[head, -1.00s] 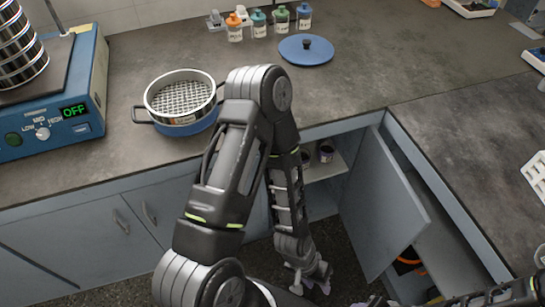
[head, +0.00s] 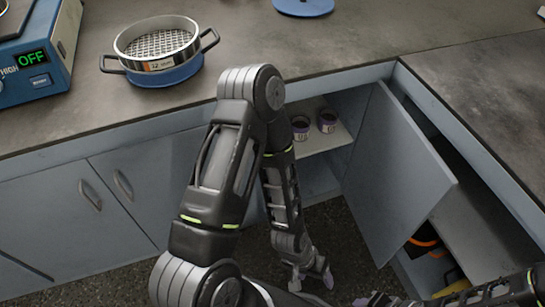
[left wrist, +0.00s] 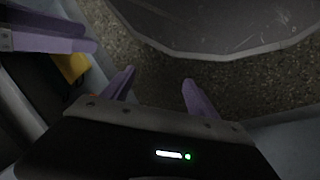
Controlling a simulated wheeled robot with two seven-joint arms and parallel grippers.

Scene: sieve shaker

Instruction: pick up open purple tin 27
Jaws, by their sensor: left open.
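Two small open tins with purple on them stand on a shelf inside the open cupboard, a left tin (head: 300,127) and a right tin (head: 327,121) in the head view. Their labels are too small to read, so I cannot tell which is 27. My left gripper (head: 312,281) hangs low over the floor, below and apart from the tins. In the left wrist view its purple fingers (left wrist: 158,95) are apart with nothing between them. My right gripper (head: 372,300) is partly seen at the bottom edge of the head view; its jaw opening is unclear.
The cupboard door (head: 395,185) stands open to the right of the shelf (head: 335,138). The worktop (head: 240,40) overhangs the tins. A sieve (head: 155,45) sits on a blue pan at the back left. An orange item (head: 425,243) lies in the right-hand cupboard.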

